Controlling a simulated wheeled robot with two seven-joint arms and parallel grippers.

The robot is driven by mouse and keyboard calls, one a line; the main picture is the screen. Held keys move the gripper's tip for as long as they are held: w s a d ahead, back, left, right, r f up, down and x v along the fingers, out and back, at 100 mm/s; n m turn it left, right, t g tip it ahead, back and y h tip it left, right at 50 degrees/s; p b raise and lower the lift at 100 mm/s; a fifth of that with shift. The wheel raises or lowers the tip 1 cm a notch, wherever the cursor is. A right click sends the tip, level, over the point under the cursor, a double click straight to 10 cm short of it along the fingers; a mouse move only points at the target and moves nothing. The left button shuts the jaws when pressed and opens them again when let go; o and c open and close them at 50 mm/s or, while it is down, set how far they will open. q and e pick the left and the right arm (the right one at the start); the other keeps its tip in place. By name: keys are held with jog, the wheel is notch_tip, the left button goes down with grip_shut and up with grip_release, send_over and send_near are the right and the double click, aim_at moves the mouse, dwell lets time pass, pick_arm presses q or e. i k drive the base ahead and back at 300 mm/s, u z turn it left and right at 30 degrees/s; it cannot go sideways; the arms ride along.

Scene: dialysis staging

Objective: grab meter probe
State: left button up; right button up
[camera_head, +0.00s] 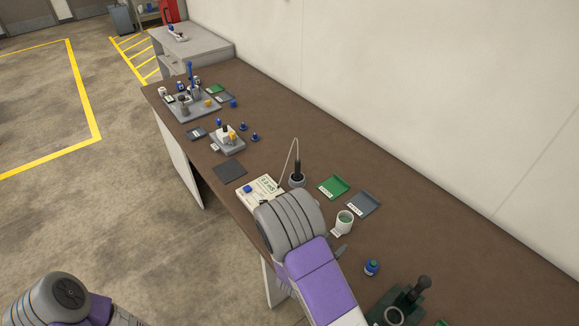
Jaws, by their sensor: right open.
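The meter probe (297,168) is a dark, upright stick with a black grip, standing in a small grey round holder (297,181). My right arm crosses in front of the meter's lower right side. Only a small grey part of my right gripper (341,251) shows past the arm, below and right of the probe and apart from it; the rest is hidden. My left gripper is out of view; only part of that arm shows at lower left.
A white cup (343,222), a green tray (334,186) and a grey tray (363,203) lie right of the probe. A blue-capped bottle (372,268) and a dark green device (399,307) stand nearer. A dark mat (229,172) lies left of the meter. The wall bounds the bench behind.

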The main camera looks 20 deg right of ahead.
aim_at(297, 176)
jog(key=i, duration=1.25)
